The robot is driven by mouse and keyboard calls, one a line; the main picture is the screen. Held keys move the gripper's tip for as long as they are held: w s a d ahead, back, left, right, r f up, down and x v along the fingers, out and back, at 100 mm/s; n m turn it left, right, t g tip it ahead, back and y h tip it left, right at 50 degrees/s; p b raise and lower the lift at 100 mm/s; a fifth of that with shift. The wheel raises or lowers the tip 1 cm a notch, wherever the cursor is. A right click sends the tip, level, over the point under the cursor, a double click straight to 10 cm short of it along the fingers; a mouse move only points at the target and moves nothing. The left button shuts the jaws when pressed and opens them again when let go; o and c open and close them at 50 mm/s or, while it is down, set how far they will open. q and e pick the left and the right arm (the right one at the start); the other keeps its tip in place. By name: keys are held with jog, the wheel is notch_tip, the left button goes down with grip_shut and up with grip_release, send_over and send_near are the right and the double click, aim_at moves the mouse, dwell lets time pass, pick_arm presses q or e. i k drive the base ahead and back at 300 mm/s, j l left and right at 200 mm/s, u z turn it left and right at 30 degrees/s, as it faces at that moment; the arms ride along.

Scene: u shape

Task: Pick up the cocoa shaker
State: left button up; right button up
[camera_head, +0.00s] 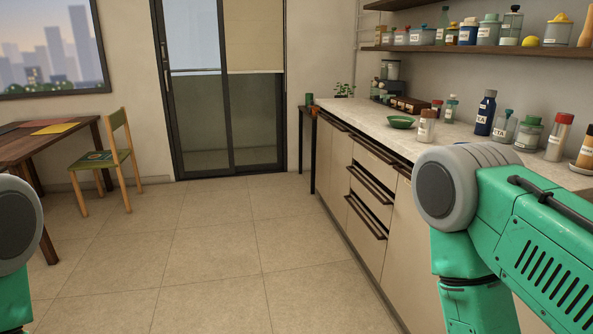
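Several labelled jars and shakers stand on the light countertop (460,133) at the right, and I cannot tell for sure which is the cocoa shaker. A taller shaker with a red-brown lid (558,138) and a partly cut-off brown container (585,150) stand at the far right. Their labels are too small to read. Neither gripper is in view; only green and grey links of my arms show at the lower left and right.
A dark blue bottle (485,113) and other jars line the back of the counter. A shelf (455,49) with more jars hangs above. Cabinets with drawers (372,195) stand below. A chair (104,158) and table (40,143) are at the left. The tiled floor (210,250) is clear.

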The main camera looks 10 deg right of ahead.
aim_at(427, 125)
jog(key=i+z, duration=0.3)
jog(key=i, duration=0.7)
jog(key=i+j+z, duration=0.1)
jog(key=i+z, duration=0.2)
jog(key=i, duration=0.75)
